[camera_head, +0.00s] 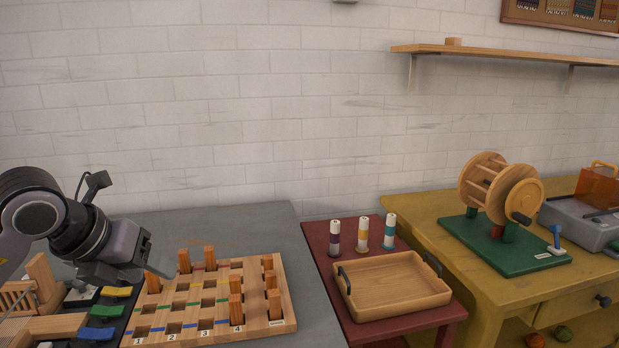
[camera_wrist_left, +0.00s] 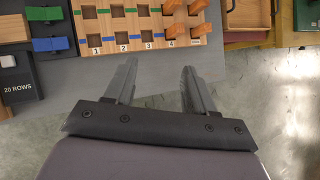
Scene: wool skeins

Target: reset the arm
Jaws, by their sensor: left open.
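My left arm comes in from the left in the head view. Its gripper (camera_head: 146,262) hangs above the left part of the wooden peg board (camera_head: 284,300), partly hiding a peg there. In the left wrist view the two fingers (camera_wrist_left: 155,85) are apart with nothing between them. They point toward the front edge of the grey table, and the peg board (camera_wrist_left: 88,52) lies beyond them. My right gripper is in neither view.
Green, yellow and blue blocks (camera_head: 103,310) lie left of the board. A red table (camera_head: 325,240) holds an empty wooden tray (camera_head: 400,285) and several spools (camera_head: 363,233). A wooden winder (camera_head: 500,190) stands on the yellow table (camera_head: 420,207) at right.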

